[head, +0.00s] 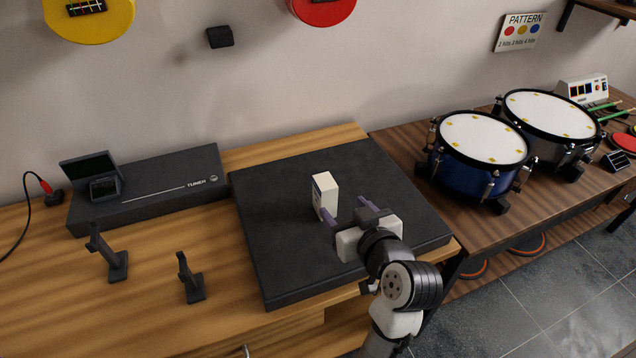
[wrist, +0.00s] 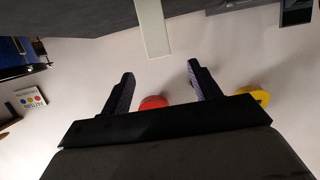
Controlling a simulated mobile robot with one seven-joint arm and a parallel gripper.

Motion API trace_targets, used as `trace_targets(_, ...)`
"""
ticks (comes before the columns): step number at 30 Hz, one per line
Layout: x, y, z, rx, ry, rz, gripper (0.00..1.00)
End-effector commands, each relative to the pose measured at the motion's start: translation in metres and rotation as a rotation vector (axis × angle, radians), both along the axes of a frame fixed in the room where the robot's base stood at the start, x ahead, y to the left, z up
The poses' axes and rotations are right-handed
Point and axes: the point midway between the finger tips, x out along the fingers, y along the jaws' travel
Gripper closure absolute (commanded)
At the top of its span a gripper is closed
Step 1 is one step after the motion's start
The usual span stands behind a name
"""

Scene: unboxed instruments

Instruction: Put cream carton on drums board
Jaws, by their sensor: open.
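The cream carton (head: 325,196) stands upright on a black slab on the light wooden table. My gripper (head: 347,213) is open and low over the slab, just in front of the carton and facing it. In the wrist view the carton (wrist: 153,28) shows at the top, ahead of my open fingers (wrist: 160,74) and roughly in line with the gap between them. Nothing is between the fingers. The drums board (head: 395,160), a dark brown wooden top, is at the right and bears a blue drum (head: 480,150) and a black drum (head: 550,115).
The black slab (head: 285,270) is otherwise bare. A black tuner box (head: 160,185) and two small dark stands (head: 190,280) are at the left. A white device (head: 582,90) is on the board behind the drums. The board's left strip, beside the slab, looks clear.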

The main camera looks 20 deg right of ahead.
Motion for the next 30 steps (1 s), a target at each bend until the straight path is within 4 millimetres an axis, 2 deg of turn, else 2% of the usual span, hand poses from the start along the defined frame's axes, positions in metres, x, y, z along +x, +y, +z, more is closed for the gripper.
trace_targets(8, 0.028, 0.001, -0.014, -0.002, -0.006, 0.004, 0.38)
trace_targets(12, 0.057, 0.003, -0.017, 0.002, 0.001, 0.004, 0.38)
trace_targets(15, 0.071, 0.003, -0.021, 0.002, 0.0, 0.004, 0.38)
trace_targets(23, 0.09, 0.003, -0.025, 0.002, -0.001, 0.003, 0.38)
trace_targets(30, 0.124, 0.002, -0.034, 0.003, 0.0, 0.001, 0.38)
